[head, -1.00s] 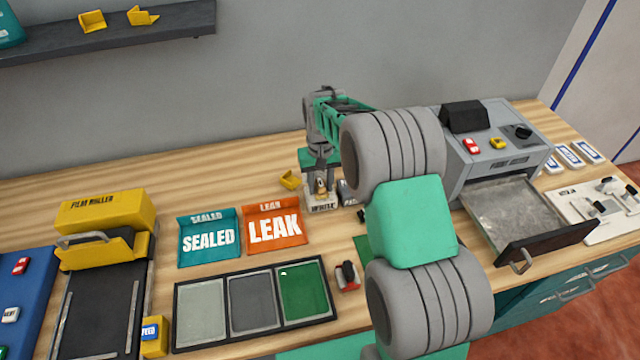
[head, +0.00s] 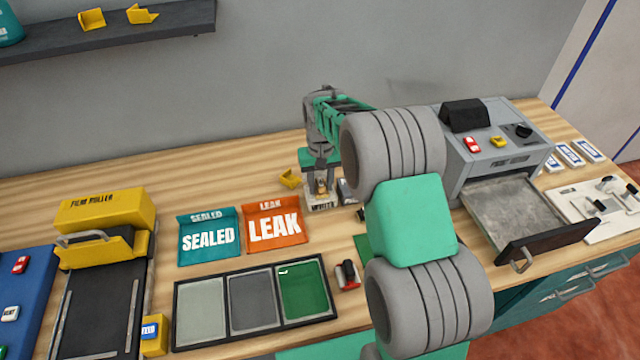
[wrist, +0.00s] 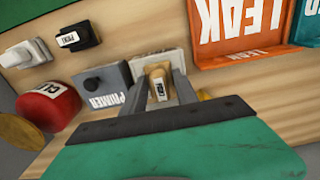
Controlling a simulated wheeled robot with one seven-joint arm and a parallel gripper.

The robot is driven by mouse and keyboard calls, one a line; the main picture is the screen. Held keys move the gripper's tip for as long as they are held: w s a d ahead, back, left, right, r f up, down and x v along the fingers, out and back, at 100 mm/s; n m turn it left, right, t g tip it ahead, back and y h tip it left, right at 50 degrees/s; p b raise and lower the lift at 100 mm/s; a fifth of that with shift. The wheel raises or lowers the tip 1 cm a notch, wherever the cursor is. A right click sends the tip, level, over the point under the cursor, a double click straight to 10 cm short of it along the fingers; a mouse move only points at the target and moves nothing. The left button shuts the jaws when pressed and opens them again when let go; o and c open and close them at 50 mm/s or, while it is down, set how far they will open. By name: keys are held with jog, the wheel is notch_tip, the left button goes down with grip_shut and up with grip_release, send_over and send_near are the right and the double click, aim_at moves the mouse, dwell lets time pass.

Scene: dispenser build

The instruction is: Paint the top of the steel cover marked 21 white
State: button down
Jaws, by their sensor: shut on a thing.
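My gripper (head: 321,186) is at the back middle of the bench, pointing down. It is shut on a tan-handled tool with a small label, which shows between the fingers in the wrist view (wrist: 159,84). The tool is upright at a small pale pot (head: 321,206) lettered WHITE; I cannot tell how deep it sits in it. The pot also shows behind the fingers in the wrist view (wrist: 143,66). I cannot make out a steel cover marked 21 in either view.
A grey PRIMER pot (wrist: 103,86) stands right beside the white one. A red labelled cylinder (wrist: 48,105) is close by. Orange LEAK (head: 274,222) and blue-green SEALED (head: 208,236) trays lie in front, with a three-panel black tray (head: 253,305) nearer. A grey machine (head: 497,150) has its drawer out.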

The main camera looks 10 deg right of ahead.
aim_at(321, 182)
jog(key=shift+r+p, duration=2)
jog(key=shift+r, duration=1.45)
jog(key=shift+f+b, duration=1.85)
jog(key=shift+f, duration=1.2)
jog(key=shift+f+b, duration=0.3)
jog(key=shift+f, duration=0.3)
jog(key=shift+c, duration=1.5)
grip_release()
jog(key=shift+r, duration=0.1)
